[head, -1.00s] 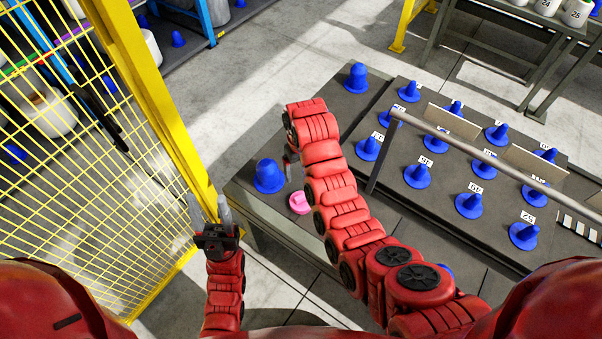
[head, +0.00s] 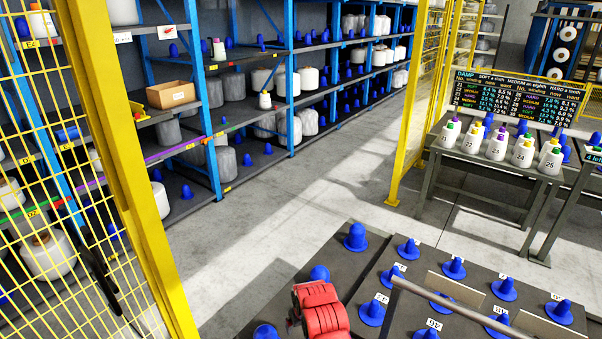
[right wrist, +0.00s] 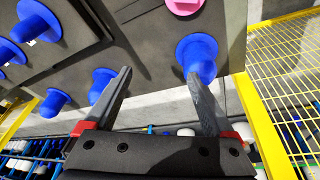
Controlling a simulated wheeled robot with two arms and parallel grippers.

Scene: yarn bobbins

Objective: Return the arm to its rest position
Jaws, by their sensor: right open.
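My right arm (head: 321,310) shows as a red segment at the bottom of the head view, over the dark table (head: 322,252). Its fingertips are not clear there. In the right wrist view my right gripper (right wrist: 160,76) is open, its two dark fingers apart with nothing held between them. A blue cone (right wrist: 198,52) shows by the right finger's tip, and another blue cone (right wrist: 103,80) by the left finger. I cannot tell whether they touch. A pink piece (right wrist: 184,4) is cut by the top edge. My left gripper is out of the head view.
Blue cones, such as this one (head: 355,237), stand on the table, with a metal rail (head: 450,308) across it. A yellow mesh fence (head: 150,200) is at left. Shelves (head: 215,120) and a stand of numbered bobbins (head: 495,172) lie beyond open floor (head: 300,190).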

